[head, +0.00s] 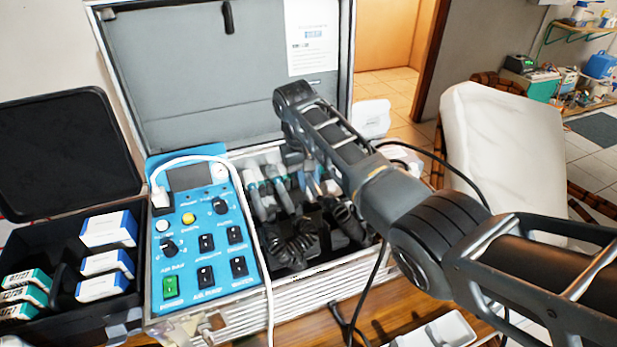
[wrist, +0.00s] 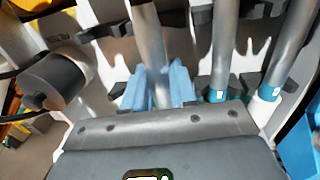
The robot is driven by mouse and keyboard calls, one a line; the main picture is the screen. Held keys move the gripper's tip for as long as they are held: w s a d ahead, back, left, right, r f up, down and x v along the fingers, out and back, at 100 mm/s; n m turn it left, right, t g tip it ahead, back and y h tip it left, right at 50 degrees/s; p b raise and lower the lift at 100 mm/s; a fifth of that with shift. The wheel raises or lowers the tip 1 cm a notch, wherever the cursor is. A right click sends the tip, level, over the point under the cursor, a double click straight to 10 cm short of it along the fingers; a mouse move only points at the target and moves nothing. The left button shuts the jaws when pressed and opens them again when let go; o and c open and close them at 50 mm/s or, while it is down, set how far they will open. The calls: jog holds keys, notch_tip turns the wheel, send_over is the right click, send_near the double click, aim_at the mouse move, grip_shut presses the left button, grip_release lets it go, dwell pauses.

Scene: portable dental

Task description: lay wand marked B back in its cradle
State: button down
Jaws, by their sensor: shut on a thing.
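In the wrist view my gripper (wrist: 158,86) has its blue fingers closed on either side of a grey metal wand (wrist: 148,38). No letter is readable on this wand, so I cannot confirm it is B. Dark cradle clips (wrist: 104,32) stand close by on the white panel. I cannot tell whether the held wand is seated in a clip or just in front of it. In the head view my gripper (head: 314,186) is down inside the open case, mostly hidden by my arm.
Two wands with blue bands, one (wrist: 225,45) and another (wrist: 287,55), stand right of the held one. The silver case (head: 215,325) has a blue control panel (head: 186,250) on its left and coiled dark hoses (head: 300,243) inside. A black box (head: 55,325) stands at the left.

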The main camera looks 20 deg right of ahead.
jog(key=shift+f, duration=0.5)
dwell(0.7)
jog(key=shift+f, duration=0.6)
jog(key=shift+f, duration=0.1)
jog(key=c, duration=0.8)
grip_release()
jog(key=r+p, duration=0.2)
jog(key=r, duration=0.1)
jog(key=shift+a+p, duration=0.2)
jog(key=shift+p, duration=0.1)
jog(key=shift+a+r, duration=0.2)
jog(key=shift+r, duration=1.05)
jog(key=shift+a+r, duration=0.15)
jog(key=shift+r, duration=1.1)
jog(key=shift+f, duration=0.15)
